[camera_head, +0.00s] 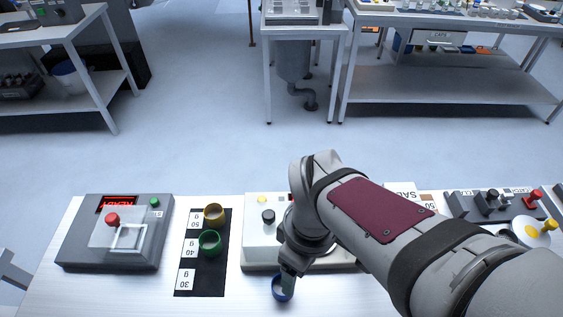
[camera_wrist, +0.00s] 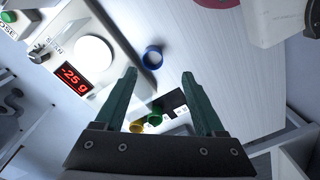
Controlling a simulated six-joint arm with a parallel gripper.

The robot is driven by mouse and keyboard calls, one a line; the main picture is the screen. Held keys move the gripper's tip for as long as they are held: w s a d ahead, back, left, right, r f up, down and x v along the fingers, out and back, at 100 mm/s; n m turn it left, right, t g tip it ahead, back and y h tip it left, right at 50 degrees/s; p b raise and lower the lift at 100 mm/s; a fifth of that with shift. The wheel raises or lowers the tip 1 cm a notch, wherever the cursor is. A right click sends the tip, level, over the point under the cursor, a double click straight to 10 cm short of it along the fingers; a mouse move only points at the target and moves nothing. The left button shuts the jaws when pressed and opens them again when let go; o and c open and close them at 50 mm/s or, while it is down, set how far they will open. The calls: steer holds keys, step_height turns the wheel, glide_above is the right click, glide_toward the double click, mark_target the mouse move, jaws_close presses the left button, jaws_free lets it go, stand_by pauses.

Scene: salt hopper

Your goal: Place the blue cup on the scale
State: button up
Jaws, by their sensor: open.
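The blue cup (camera_wrist: 153,57) stands on the table beside the scale, between and just beyond my fingertips in the wrist view. It also shows in the head view (camera_head: 279,292) at the front edge of the white machine, partly covered by my gripper (camera_head: 288,277). My gripper (camera_wrist: 158,74) is open, with nothing between its green fingers. The scale (camera_wrist: 116,28) has a white round pan (camera_wrist: 93,55) that looks empty, and a red display (camera_wrist: 74,77) reading -25 g. In the head view my arm hides much of the white machine (camera_head: 262,232).
A yellow cup (camera_head: 214,217) and a green cup (camera_head: 209,243) stand on a black mat (camera_head: 205,286) marked 50, 40 and 30 g. A grey box (camera_head: 75,238) with a red knob stands at left. A control panel (camera_head: 460,207) is at right. Bare table lies between mat and blue cup.

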steer(key=w+a+f+n, duration=0.1)
steer(key=f+n, duration=0.1)
steer(key=f, duration=0.4)
steer(key=w+f+n, duration=0.1)
steer(key=f+n, duration=0.2)
steer(key=f, duration=0.3)
steer(key=w+a+f+n, duration=0.1)
steer(key=f+n, duration=0.1)
steer(key=f, duration=0.3)
steer(key=shift+a+f+h, duration=0.3)
steer(key=shift+f, duration=0.1)
jaws_close()
